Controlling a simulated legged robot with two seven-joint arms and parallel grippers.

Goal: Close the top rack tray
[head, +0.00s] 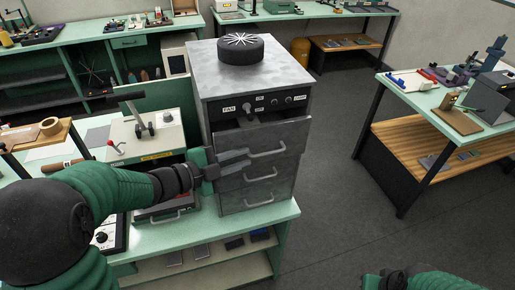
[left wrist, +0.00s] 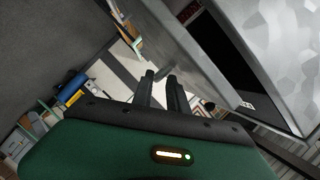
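The rack is a grey metal cabinet (head: 250,85) with a fan and switch panel, and it stands on the green bench in the head view. Below the panel is the top tray (head: 285,134), with a bar handle (head: 267,153). A dark gap above its front shows it standing somewhat out. Two more drawers below look shut. My left gripper (head: 248,160) lies across the left part of the tray fronts, near the top handle's left end; contact cannot be told. Its fingers (left wrist: 161,75) show a narrow empty gap. Part of my right arm (head: 400,279) shows at the bottom right; its fingers are unclear.
A beige machine with a red-knobbed lever (head: 145,135) stands left of the rack, close to my left arm. A second bench (head: 420,95) with tools is at the right. The grey floor (head: 335,170) between is clear.

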